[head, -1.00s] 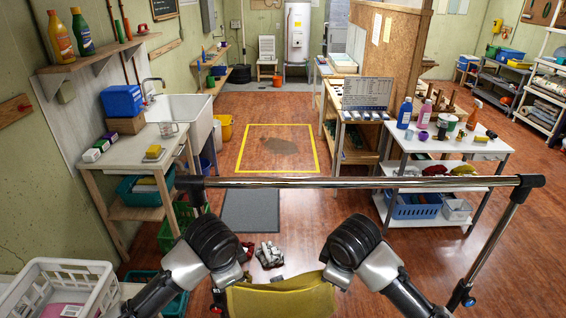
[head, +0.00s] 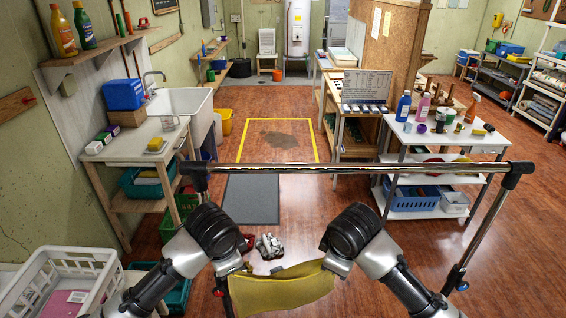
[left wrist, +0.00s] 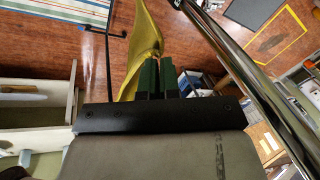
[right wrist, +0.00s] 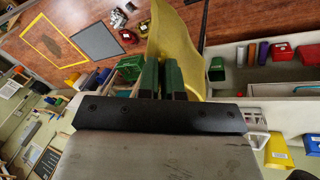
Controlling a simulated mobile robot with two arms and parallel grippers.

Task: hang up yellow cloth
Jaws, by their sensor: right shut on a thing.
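The yellow cloth (head: 282,290) stretches between my two grippers at the bottom of the head view, its upper edge nearly level and its lower part hanging. My left gripper (head: 236,272) is shut on its left end; the cloth (left wrist: 142,45) also shows at the fingertips in the left wrist view. My right gripper (head: 336,268) is shut on its right end; the cloth (right wrist: 172,42) rises past the fingers in the right wrist view. A chrome rail (head: 350,168) of a rack crosses beyond the grippers, higher in the picture. The cloth is apart from it.
The rack's right post (head: 480,232) slants down beside my right arm. A white basket (head: 70,275) is at lower left. A grey mat (head: 251,198) and shoes (head: 268,246) lie on the floor. A white table (head: 445,150) with bottles stands at right.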

